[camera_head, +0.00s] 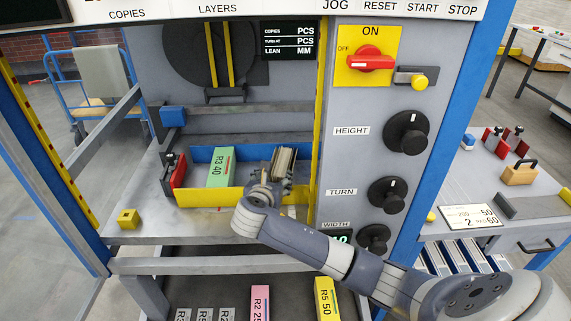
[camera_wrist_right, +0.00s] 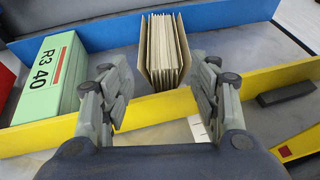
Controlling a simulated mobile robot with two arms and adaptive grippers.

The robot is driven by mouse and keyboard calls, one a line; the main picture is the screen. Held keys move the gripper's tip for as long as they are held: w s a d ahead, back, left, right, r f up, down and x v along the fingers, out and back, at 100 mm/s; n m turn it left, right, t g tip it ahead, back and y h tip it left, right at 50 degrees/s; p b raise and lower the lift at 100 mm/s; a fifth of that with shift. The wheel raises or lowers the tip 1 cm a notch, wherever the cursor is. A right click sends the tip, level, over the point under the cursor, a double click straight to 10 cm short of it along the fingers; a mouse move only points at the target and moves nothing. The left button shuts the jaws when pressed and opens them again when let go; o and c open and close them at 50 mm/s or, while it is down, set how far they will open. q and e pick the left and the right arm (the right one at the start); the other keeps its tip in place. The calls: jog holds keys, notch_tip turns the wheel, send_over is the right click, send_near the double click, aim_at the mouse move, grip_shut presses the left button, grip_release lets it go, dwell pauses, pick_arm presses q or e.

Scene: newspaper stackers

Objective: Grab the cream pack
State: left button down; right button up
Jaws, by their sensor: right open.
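The cream pack (camera_head: 286,160) stands upright in a tray with a blue back wall and a yellow front wall (camera_head: 215,196). In the right wrist view the cream pack (camera_wrist_right: 166,52) shows several cream sheets in a thin brown cover. My right gripper (camera_head: 268,180) is at the tray's front right, partly covering the pack in the head view. In the wrist view the right gripper (camera_wrist_right: 162,85) is open and empty, its fingers on either side of the pack's near end, apart from it. My left gripper is not in view.
A green pack marked R3 40 (camera_head: 220,167) stands left in the same tray, near a red clamp (camera_head: 178,170). A dark bar (camera_wrist_right: 286,94) lies right of the pack. Pink (camera_head: 260,302) and yellow (camera_head: 326,298) packs lie below. The control panel (camera_head: 350,135) borders the bay's right side.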

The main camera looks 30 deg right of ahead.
aim_at(282, 166)
jog(key=x, duration=0.5)
jog(key=shift+w+d+b, duration=0.3)
jog(key=shift+w, duration=0.05)
jog(key=x, duration=0.5)
jog(key=shift+d+r, duration=0.15)
jog(key=shift+d, duration=0.15)
jog(key=shift+w+d, duration=0.15)
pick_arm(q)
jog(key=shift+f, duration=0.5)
pick_arm(e)
grip_shut()
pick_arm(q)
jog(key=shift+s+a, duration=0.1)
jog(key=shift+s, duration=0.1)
